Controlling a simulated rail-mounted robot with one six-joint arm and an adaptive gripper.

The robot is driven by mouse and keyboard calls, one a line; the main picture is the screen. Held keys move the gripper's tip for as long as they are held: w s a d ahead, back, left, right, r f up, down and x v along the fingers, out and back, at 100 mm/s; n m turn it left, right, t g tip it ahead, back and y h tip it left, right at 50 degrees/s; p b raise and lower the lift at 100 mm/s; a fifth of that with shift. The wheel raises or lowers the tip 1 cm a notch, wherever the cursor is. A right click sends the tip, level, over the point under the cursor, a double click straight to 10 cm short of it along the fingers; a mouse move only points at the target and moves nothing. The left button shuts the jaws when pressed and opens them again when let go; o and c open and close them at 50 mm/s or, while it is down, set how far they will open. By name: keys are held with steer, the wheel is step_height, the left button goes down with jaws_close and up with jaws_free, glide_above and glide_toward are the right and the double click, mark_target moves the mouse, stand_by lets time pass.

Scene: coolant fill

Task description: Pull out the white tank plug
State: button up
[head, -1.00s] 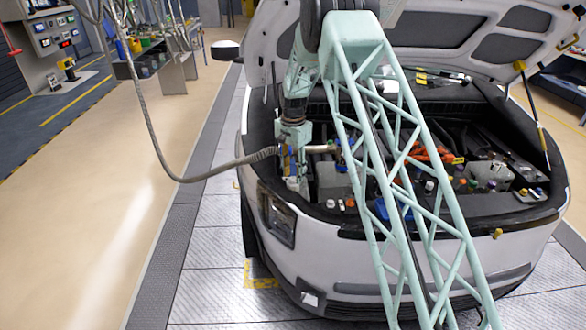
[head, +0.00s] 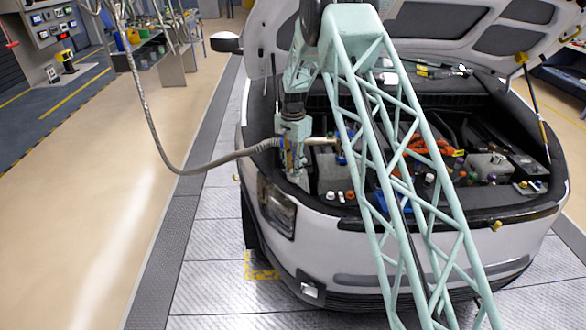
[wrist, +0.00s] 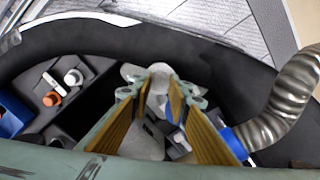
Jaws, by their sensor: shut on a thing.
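My gripper (head: 298,183) is over the front left corner of the open engine bay, pointing down. In the wrist view, the fingers (wrist: 160,88) with yellow-brown pads close around a white rounded piece, which looks like the white tank plug (wrist: 160,72). A pale translucent tank (wrist: 142,145) shows between and below the fingers. The fingers hide part of the plug, so I cannot tell whether it is still seated in its opening. In the head view the plug is too small and covered to make out.
A ribbed grey hose (head: 225,158) with a blue collar (wrist: 233,142) runs close beside the gripper. A white cap (wrist: 73,77) and an orange cap (wrist: 52,98) stand nearby. The black bay rim (wrist: 60,45) curves around the gripper. The raised hood (head: 450,30) is behind.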

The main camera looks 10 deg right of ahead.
steer(key=shift+r, duration=0.55)
stand_by(0.9)
steer(key=shift+r+p, duration=0.8)
steer(key=shift+r, duration=1.05)
steer(key=shift+r, duration=0.3)
